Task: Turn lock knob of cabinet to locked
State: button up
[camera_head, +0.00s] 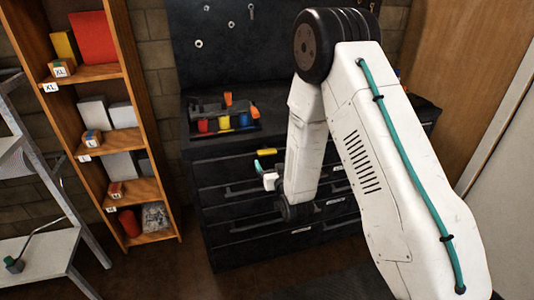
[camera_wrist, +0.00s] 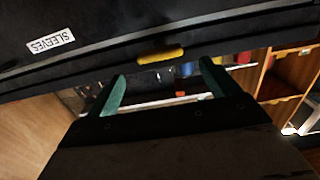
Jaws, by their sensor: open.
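The black drawer cabinet (camera_head: 230,171) stands against the back wall. Its yellow lock knob (camera_head: 267,151) is a short bar near the top of the front, lying about level. In the wrist view the knob (camera_wrist: 160,55) shows near the middle, slightly tilted, just beyond the fingertips and between their lines. My gripper (camera_head: 260,168) is in front of the upper drawers, just below the knob in the head view. In the wrist view my gripper (camera_wrist: 163,68) has two teal fingers spread wide with nothing between them. I see no contact with the knob. My arm hides the cabinet's right part.
Red, yellow and blue containers (camera_head: 225,122) stand on the cabinet top. Drawer handles (camera_head: 242,188) run along the front below the knob. A drawer label reading SLEEVES (camera_wrist: 50,42) shows upside down. A wooden shelf (camera_head: 124,60) with boxes stands left; a wooden panel (camera_head: 455,70) is right.

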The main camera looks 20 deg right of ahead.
aim_at(268, 154)
jog(key=shift+w+f, duration=0.2)
jog(key=shift+w, duration=0.15)
jog(key=w, duration=0.7)
jog(key=c, duration=1)
